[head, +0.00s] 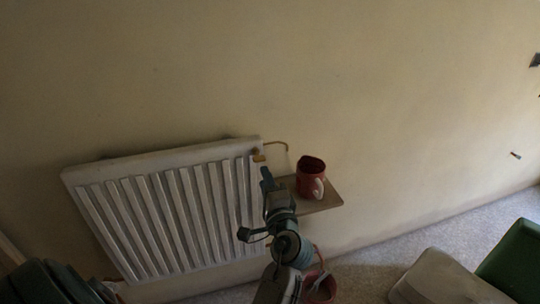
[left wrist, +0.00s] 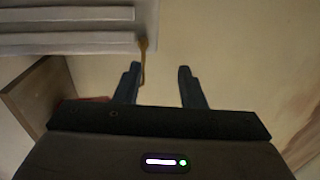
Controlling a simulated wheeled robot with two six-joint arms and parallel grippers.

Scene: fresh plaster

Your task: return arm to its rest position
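My left gripper (head: 267,180) is in front of the wall, between the radiator's right end and a small wooden shelf (head: 322,203). In the left wrist view its two fingers (left wrist: 159,88) stand apart with only wall showing between them, so it is open and empty. My left arm reaches up from the bottom of the head view. A red mug with a pale handle (head: 311,178) stands upright on the shelf, just right of the gripper and apart from it. My right gripper is not in view.
A white radiator (head: 170,215) hangs on the wall at left, with a copper pipe (head: 278,144) at its upper right. A reddish pot (head: 320,288) is low beside my arm. A grey object (head: 440,280) and a green one (head: 515,262) are at lower right. The upper wall is clear.

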